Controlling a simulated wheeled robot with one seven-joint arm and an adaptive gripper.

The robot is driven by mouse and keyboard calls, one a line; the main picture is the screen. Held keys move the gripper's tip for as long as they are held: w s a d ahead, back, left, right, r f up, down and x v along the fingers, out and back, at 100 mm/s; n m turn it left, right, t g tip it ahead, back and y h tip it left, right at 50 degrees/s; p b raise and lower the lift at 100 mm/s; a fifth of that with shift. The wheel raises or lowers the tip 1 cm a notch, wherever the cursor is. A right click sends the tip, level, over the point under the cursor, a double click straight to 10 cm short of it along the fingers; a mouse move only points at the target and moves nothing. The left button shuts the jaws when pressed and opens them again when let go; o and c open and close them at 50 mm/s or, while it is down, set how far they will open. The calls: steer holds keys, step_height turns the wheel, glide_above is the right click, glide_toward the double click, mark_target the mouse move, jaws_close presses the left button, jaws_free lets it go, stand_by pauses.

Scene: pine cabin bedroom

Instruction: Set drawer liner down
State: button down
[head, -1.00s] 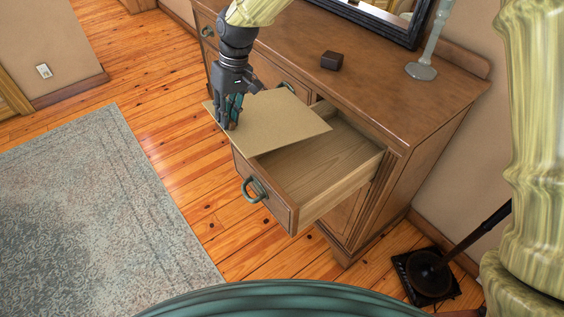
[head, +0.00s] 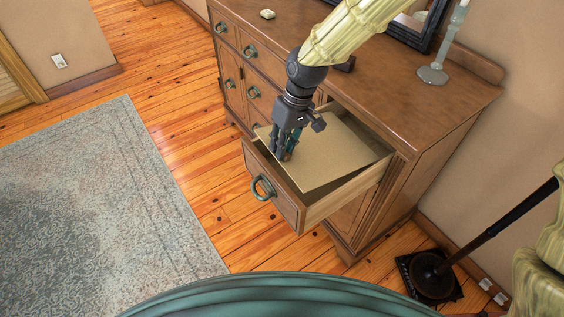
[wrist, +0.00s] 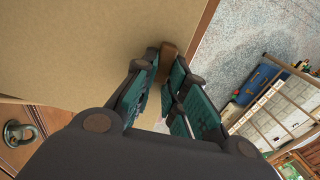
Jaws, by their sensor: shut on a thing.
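The drawer liner (head: 318,158) is a flat tan sheet. In the head view it lies across the inside of the open drawer (head: 322,209), with its left corner sticking out at the drawer's left side. Whether it rests on the drawer's bottom is hard to tell. My gripper (head: 281,157) is over the front left part of the drawer, pointing down, shut on the liner's edge. In the wrist view the liner (wrist: 90,45) fills the upper left, and the gripper's fingers (wrist: 168,85) meet at its edge. The fingers partly hide the drawer's front left corner.
The wooden dresser (head: 440,105) bears a candle holder (head: 436,65), a mirror (head: 408,25) and a small pale object (head: 267,14). My arm hides most of a dark box (head: 347,64). A black stand (head: 430,275) is right of the dresser. A rug (head: 100,200) covers the left floor.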

steer(key=shift+w+d+f+x, duration=0.1)
steer(key=shift+d+x, duration=0.2)
steer(key=shift+x, duration=0.95)
steer(key=shift+w+d+f+x, duration=0.1)
steer(key=shift+d+x, duration=0.15)
steer(key=shift+x, duration=1)
steer(key=shift+w+d+x, duration=0.1)
steer(key=shift+d+x, duration=0.2)
steer(key=shift+x, duration=0.95)
steer(key=c, duration=1.7)
jaws_free()
steer(key=shift+f, duration=0.1)
steer(key=v, duration=1.2)
